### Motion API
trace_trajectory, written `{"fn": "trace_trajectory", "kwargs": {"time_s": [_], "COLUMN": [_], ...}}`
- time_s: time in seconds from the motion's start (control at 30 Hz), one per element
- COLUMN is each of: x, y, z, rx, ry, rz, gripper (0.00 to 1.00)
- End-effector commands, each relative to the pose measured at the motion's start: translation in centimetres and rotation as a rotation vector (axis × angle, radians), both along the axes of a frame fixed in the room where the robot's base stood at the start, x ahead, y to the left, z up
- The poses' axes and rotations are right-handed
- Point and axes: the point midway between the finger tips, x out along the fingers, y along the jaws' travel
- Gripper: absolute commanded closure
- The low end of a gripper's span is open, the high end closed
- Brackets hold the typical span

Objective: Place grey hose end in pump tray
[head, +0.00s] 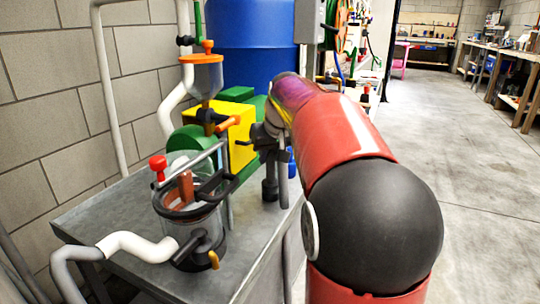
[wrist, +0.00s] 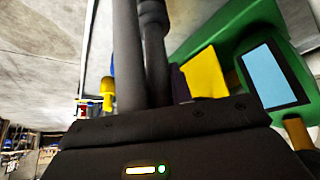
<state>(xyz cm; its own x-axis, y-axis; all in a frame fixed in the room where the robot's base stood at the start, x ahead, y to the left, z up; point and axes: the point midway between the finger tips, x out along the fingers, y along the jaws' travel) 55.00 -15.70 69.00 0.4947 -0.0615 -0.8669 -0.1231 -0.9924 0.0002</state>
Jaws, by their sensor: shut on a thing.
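My gripper (head: 272,188) points down just right of the yellow and green pump (head: 240,128), over the right edge of the grey metal tray (head: 105,212) under the pump. It is shut on a dark grey tubular piece, which I take to be the grey hose end (head: 283,187). The wrist view shows my gripper's dark body and two long dark bars (wrist: 140,60) beyond it; where finger ends and hose begins is hard to tell. My red arm hides part of the tray's right side.
A clear filter bowl with a black ring (head: 200,215) and red knob stands on the tray's front, joined to a white pipe (head: 135,246). An orange-capped funnel (head: 207,75) rises behind it. A blue barrel (head: 250,45) stands behind the pump. The floor at right is clear.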

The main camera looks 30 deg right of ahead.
Motion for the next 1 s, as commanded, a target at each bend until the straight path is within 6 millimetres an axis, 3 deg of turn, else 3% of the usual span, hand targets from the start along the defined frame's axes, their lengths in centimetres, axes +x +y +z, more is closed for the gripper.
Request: {"fn": "trace_trajectory", "kwargs": {"time_s": [0.07,0.1,0.23,0.63,1.0], "x": [0.0,0.0,0.0,-0.3,-4.0], "y": [0.0,0.0,0.0,0.0,0.5], "z": [-0.3,-0.2,-0.2,0.8,7.4], "rx": [0.000,0.000,0.000,0.000,-0.001], "ry": [-0.001,0.000,0.001,-0.001,-0.002], "rz": [0.000,0.000,0.000,0.000,0.000], "gripper": [1.00,0.73,0.56,0.56,0.56]}}
